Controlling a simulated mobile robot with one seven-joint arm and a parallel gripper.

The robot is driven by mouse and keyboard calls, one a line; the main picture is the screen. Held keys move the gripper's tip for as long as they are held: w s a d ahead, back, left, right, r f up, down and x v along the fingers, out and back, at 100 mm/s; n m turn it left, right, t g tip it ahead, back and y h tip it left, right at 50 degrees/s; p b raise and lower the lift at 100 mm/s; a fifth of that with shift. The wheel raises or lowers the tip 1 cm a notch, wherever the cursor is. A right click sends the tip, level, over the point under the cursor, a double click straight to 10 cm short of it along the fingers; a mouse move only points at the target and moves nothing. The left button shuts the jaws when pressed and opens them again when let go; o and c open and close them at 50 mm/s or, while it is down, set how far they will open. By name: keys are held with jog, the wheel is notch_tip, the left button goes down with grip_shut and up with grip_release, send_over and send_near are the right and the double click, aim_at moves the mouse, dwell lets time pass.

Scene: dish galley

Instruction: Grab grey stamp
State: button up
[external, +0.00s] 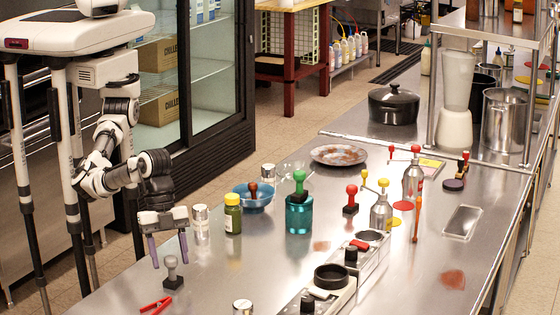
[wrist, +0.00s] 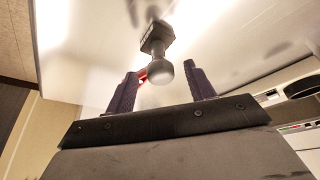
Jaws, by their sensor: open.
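The grey stamp (external: 172,272) stands upright on the metal counter at the near left, with a round grey knob on a dark base. My gripper (external: 168,252) is open just above and beside it, its two fingers pointing down. In the wrist view the stamp (wrist: 158,55) shows beyond the fingertips, its knob in line with the gap between the two fingers of my gripper (wrist: 160,80). I see no contact between the fingers and the stamp.
A red-handled tool (external: 156,305) lies close to the stamp at the near edge. A can (external: 200,217), a yellow-green jar (external: 233,214) and a teal container (external: 299,216) stand behind. A black-topped appliance (external: 332,278) is to the right. The counter between is clear.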

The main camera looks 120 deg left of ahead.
aim_at(170, 257)
jog(key=shift+p+x, duration=0.3)
jog(key=shift+x, duration=1.25)
jog(key=shift+c, duration=0.4)
jog(key=c, duration=0.9)
jog(key=shift+c, duration=0.2)
jog(key=shift+r, duration=0.15)
